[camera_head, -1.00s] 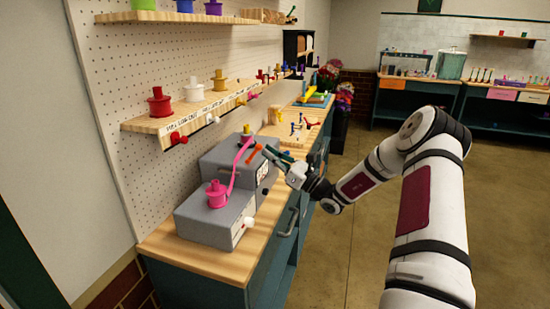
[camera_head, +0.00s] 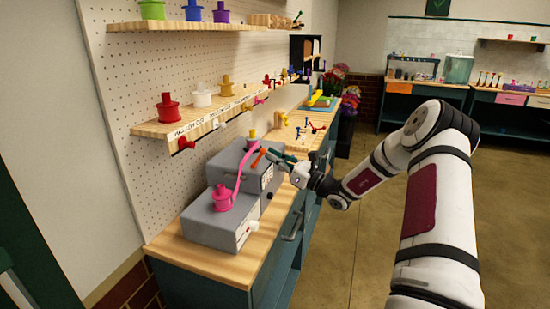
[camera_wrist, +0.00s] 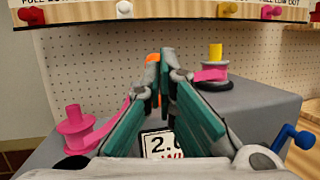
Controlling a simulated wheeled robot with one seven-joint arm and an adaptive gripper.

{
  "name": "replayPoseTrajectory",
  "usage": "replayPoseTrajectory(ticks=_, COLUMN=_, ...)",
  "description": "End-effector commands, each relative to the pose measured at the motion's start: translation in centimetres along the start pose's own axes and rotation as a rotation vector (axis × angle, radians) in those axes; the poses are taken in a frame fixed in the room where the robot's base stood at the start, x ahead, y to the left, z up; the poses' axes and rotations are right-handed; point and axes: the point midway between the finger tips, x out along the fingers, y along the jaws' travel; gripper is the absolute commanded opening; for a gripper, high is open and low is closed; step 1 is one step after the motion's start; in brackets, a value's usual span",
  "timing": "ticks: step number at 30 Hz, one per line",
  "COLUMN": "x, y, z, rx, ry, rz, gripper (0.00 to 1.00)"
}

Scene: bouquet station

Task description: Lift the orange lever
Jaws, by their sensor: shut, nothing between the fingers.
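The orange lever (camera_head: 258,159) slants up and to the right on the front of the rear grey box (camera_head: 222,160).
A pink spool (camera_head: 222,199) sits on the front grey box (camera_head: 208,228), with a pink ribbon running to the rear box. A yellow-topped spool (camera_wrist: 214,68) stands on the rear box. A blue lever (camera_wrist: 292,138) is at right. A shelf with spools (camera_head: 205,112) hangs above.

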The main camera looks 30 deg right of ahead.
Motion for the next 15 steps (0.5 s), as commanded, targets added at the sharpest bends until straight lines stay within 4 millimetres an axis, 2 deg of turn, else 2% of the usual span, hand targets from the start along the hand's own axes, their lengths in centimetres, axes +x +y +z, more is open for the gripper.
replayPoseTrajectory(ticks=8, x=1.0, y=0.4, z=1.2, rx=-0.034, ry=0.145, rz=0.003, gripper=0.00)
replayPoseTrajectory(ticks=15, x=2.8, y=0.7, z=2.1, rx=-0.080, ry=0.363, rz=0.003, gripper=0.00)
